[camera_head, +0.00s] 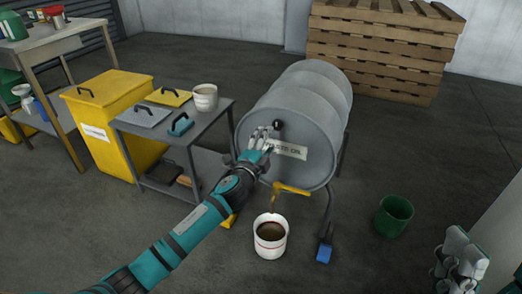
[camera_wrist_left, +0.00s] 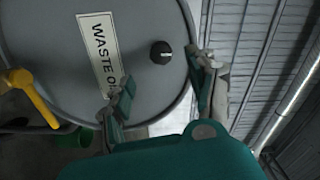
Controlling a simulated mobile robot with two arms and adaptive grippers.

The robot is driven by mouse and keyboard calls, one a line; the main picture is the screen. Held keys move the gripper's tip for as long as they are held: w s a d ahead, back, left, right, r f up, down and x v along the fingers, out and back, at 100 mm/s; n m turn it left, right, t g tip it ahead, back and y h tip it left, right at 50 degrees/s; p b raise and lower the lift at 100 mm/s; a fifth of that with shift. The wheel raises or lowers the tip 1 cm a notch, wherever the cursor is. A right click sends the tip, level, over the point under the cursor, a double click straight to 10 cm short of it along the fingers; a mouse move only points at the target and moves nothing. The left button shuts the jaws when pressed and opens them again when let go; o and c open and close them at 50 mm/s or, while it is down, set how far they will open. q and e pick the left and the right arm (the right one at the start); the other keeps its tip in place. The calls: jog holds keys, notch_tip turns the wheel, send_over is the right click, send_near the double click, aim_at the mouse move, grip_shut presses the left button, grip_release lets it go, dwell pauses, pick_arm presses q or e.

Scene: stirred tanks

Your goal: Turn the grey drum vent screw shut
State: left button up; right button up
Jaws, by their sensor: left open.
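The grey drum (camera_head: 318,95) lies on its side on a stand, with a "WASTE OIL" label on its front. Its vent screw is a black knob (camera_head: 278,124) above the label; it also shows in the left wrist view (camera_wrist_left: 161,52). My left gripper (camera_head: 262,133) is open in front of the drum face. In the left wrist view its fingers (camera_wrist_left: 168,78) are spread on either side below the knob, apparently not touching it. My right gripper (camera_head: 460,262) is at the lower right; its opening is unclear.
A yellow tap (camera_head: 290,188) sits low on the drum, above a white bucket (camera_head: 270,236) holding dark liquid; brown liquid shows between them. A green bucket (camera_head: 394,215) stands right. A grey cart (camera_head: 150,128) and yellow bin (camera_head: 110,90) stand left.

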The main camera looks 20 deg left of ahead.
pick_arm(q)
jog(key=shift+s, duration=2.35)
